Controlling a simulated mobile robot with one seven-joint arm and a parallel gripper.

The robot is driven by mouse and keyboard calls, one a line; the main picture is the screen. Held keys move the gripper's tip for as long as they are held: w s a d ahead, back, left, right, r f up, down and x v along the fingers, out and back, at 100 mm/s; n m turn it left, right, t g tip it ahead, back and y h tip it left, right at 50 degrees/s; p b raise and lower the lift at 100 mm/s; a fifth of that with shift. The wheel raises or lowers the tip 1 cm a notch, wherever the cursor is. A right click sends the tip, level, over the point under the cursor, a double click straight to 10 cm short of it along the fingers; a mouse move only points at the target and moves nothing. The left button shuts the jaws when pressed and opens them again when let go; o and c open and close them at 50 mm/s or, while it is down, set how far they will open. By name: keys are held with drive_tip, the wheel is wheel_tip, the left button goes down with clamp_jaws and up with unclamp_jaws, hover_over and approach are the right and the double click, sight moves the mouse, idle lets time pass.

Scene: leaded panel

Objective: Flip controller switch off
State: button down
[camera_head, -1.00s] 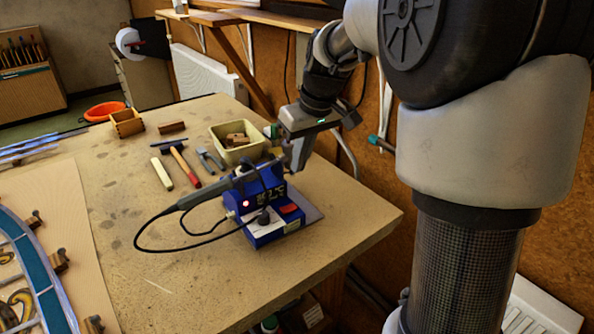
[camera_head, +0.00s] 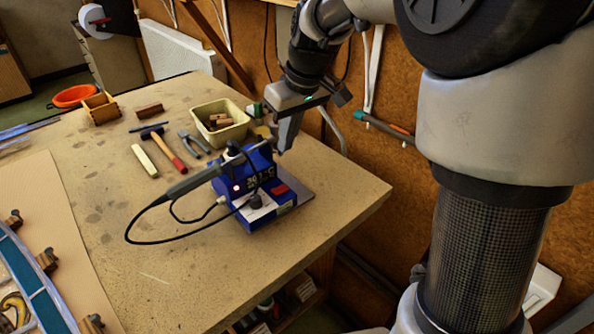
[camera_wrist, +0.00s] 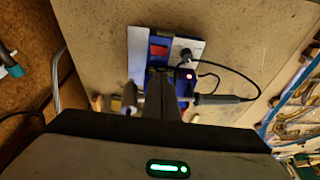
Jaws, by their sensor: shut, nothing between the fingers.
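The blue soldering controller (camera_head: 283,207) stands on the bench, with a lit red lamp (camera_head: 236,188) and a dark display on its front. Its red switch (camera_head: 279,189) sits on the right part of the sloped front and also shows in the wrist view (camera_wrist: 158,50). The soldering iron (camera_head: 192,183) lies in its holder at the controller's left, its cable looping over the bench. My gripper (camera_head: 284,148) is shut and empty, just behind the controller's upper right. In the wrist view its fingers (camera_wrist: 160,82) point toward the controller, short of the switch; contact cannot be told.
A cream bin (camera_head: 240,128) with wooden blocks, a hammer (camera_head: 172,157) and pliers (camera_head: 192,143) lie behind the controller. The leaded panel (camera_head: 30,275) is at the left. The bench (camera_head: 170,280) in front is clear.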

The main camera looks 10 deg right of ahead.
drive_tip(key=shift+a, duration=0.1)
idle(0.3)
drive_tip(key=b, duration=0.1)
approach(276, 189)
drive_tip(key=x, duration=0.5)
drive_tip(key=shift+w+a+f, duration=0.1)
drive_tip(key=shift+w+a, duration=0.05)
drive_tip(key=shift+f, duration=0.4)
drive_tip(key=shift+a, duration=0.1)
drive_tip(key=shift+f+b, duration=0.35)
drive_tip(key=shift+a+r, duration=0.1)
